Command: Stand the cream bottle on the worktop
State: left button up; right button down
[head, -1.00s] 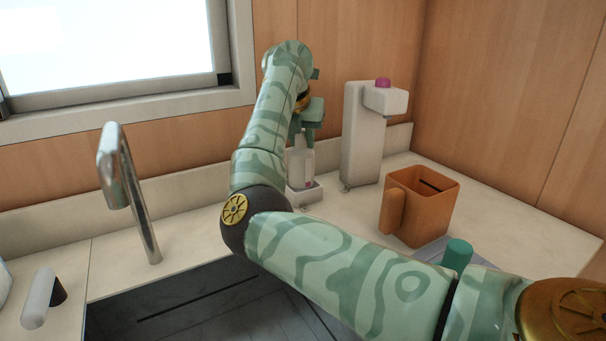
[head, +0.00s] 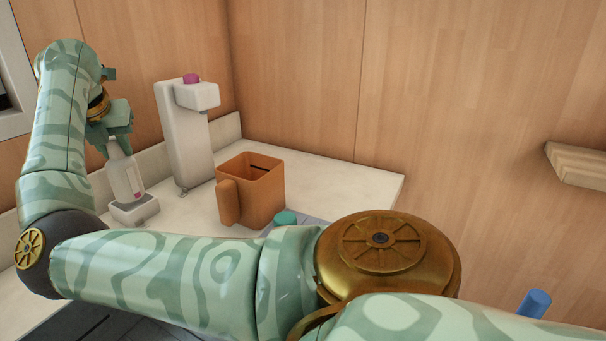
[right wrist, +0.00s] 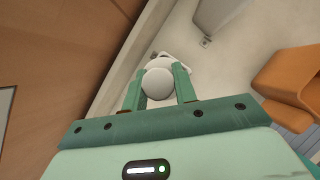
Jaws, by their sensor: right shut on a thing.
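The cream bottle (head: 125,178) is a pale bottle with a small pinkish mark, upright at the left of the head view. My right gripper (head: 116,142) is shut on its top from above. In the right wrist view its round pale top (right wrist: 155,84) sits between the two green fingers (right wrist: 158,88). The bottle's lower end meets or is just above a small white block (head: 135,211); I cannot tell whether they touch. The pale worktop (head: 335,185) runs along the wall. My left gripper is not in view.
A tall white dispenser (head: 188,135) with a pink top stands right of the bottle. An orange-brown mug (head: 262,195) stands farther right, with a green-topped thing (head: 286,217) near it. The worktop right of the mug is clear. A wooden ledge (head: 577,165) juts from the right wall.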

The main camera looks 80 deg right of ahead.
aim_at(116, 161)
dwell(0.4)
